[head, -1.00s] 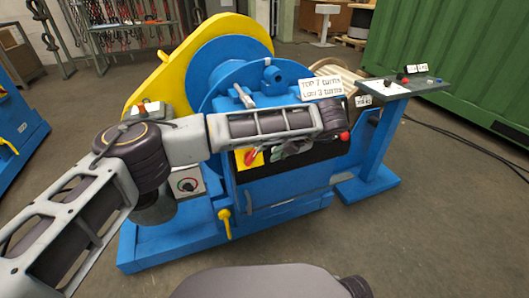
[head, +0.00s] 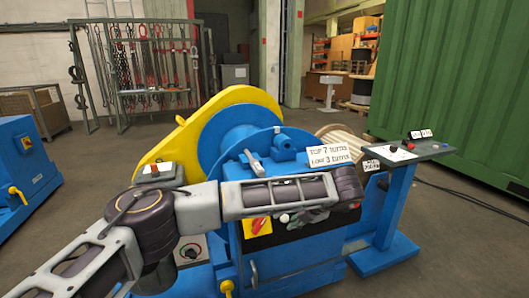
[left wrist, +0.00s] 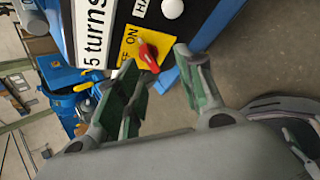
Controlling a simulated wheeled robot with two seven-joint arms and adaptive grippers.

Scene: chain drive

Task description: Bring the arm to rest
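My left arm reaches across the front of a blue machine (head: 290,252) with a yellow guard (head: 172,146). My left gripper (head: 305,216) is partly hidden under the wrist in the head view. In the left wrist view its green-padded fingers (left wrist: 165,85) are apart with nothing between them. A red rotary switch (left wrist: 148,56) on a yellow ON/OFF plate lies just beyond the fingertips, apparently untouched. The switch also shows in the head view (head: 257,226), left of the gripper. My right gripper is not in view.
A blue pedestal with a control top (head: 425,151) stands right of the machine. A "TOP 7 turns, LOW 3 turns" sign (head: 328,157) rises just above the wrist. A chain rack (head: 150,60) and a green container (head: 460,80) stand behind. Floor is clear at the right front.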

